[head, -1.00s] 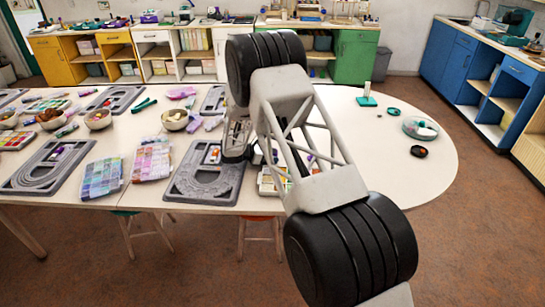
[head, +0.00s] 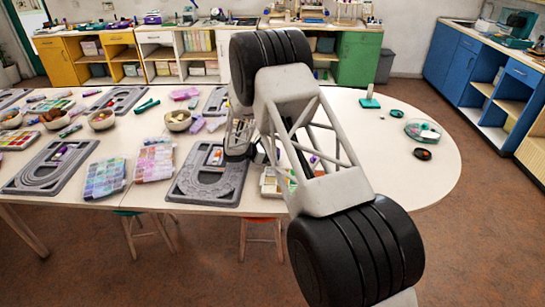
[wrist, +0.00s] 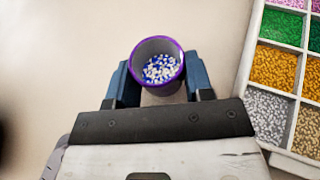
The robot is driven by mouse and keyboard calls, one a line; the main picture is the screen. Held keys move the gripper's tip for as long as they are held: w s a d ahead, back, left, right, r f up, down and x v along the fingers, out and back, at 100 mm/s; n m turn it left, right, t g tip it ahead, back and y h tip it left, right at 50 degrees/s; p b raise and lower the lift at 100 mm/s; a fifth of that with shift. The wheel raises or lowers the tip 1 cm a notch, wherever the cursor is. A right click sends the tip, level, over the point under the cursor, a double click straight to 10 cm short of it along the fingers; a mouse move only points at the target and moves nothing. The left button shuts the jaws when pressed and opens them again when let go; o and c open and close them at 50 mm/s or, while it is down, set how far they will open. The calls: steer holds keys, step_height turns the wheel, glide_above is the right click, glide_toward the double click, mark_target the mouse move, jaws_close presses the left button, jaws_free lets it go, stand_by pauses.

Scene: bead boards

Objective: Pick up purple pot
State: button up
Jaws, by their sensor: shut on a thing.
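The purple pot (wrist: 157,80) is a small round cup with a purple rim, and blue and white beads lie inside it. It shows in the wrist view at the upper middle. My gripper (wrist: 158,82) is shut on it, with one blue-grey finger on each side. The pot looks upright from above. I cannot tell how far it is above the pale tabletop (wrist: 60,60). In the head view my arm hides the gripper's fingers and the pot.
A compartment box of beads (wrist: 275,90) lies close on the right in the wrist view. In the head view, a grey bead board (head: 208,190) and bead boxes (head: 105,177) lie left of my arm. The table's right end is mostly clear around a green-based stand (head: 369,101).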

step_height(320, 180, up, 2)
steer(key=shift+r, duration=0.1)
steer(key=s+d, duration=0.1)
steer(key=s, duration=0.4)
steer(key=s+d+r, duration=0.1)
steer(key=s, duration=0.4)
steer(key=s+d, duration=0.1)
steer(key=s, duration=0.4)
steer(key=shift+s+d+r, duration=0.2)
steer(key=shift+s+d, duration=0.1)
steer(key=shift+d, duration=0.1)
